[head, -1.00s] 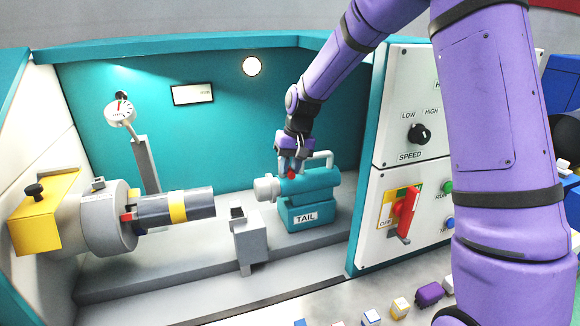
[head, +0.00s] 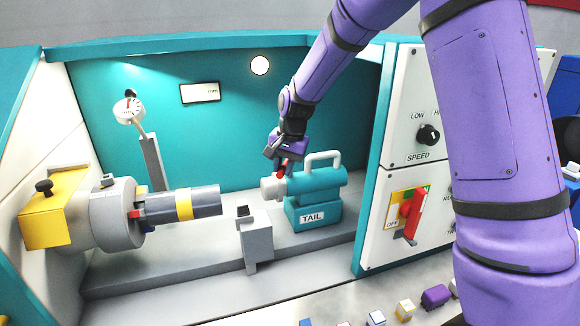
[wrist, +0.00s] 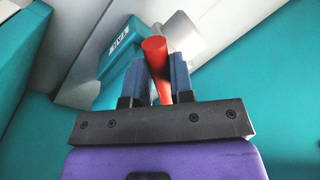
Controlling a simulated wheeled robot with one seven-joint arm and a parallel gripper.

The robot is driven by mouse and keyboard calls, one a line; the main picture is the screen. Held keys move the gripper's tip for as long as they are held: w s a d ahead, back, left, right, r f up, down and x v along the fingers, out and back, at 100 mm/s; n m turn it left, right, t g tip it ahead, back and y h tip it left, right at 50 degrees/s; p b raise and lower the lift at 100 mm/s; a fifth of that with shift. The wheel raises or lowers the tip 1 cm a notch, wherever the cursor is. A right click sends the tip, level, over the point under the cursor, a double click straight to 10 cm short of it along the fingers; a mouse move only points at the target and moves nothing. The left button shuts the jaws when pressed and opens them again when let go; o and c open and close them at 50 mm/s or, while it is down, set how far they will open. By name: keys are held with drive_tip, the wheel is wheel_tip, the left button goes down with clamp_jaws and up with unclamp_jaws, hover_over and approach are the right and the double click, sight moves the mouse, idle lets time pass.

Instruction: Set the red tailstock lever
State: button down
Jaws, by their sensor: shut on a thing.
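The teal tailstock (head: 318,183), marked TAIL, stands at the right of the lathe bed, with a grey handle loop on top and a pale quill at its left end. Its red lever (head: 281,171) rises near that left end, leaning slightly. My gripper (head: 283,164) is above it, reaching down from the upper right, and partly hides it. In the wrist view the red lever (wrist: 155,50) lies between the two blue-grey fingers of my gripper (wrist: 157,68), which is shut on it. The lever's foot is unclear.
A grey cylinder with a yellow band (head: 183,205) sits in the chuck (head: 115,214) at left. A grey block (head: 256,241) stands just left of the tailstock. The control panel (head: 407,160) with a red switch (head: 413,213) is at right. Small coloured blocks lie in front.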

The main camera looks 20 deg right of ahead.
drive_tip(key=shift+w+a+m+t+h, duration=0.15)
drive_tip(key=shift+w+a+m, duration=0.35)
drive_tip(key=shift+m, duration=0.65)
drive_tip(key=shift+w+a+m+t+h, duration=0.15)
drive_tip(key=shift+w+a+m, duration=0.25)
drive_tip(key=shift+m, duration=0.7)
drive_tip(key=shift+w+a+m+t+h, duration=0.15)
drive_tip(key=shift+w+a+m, duration=0.35)
drive_tip(key=shift+m, duration=0.65)
drive_tip(key=shift+w+d, duration=0.1)
drive_tip(key=c, duration=1)
unclamp_jaws()
drive_tip(key=shift+r, duration=0.1)
wheel_tip(320, 180, up, 10)
drive_tip(key=s, duration=0.2)
drive_tip(key=shift+d+r, duration=0.25)
drive_tip(key=shift+d, duration=0.15)
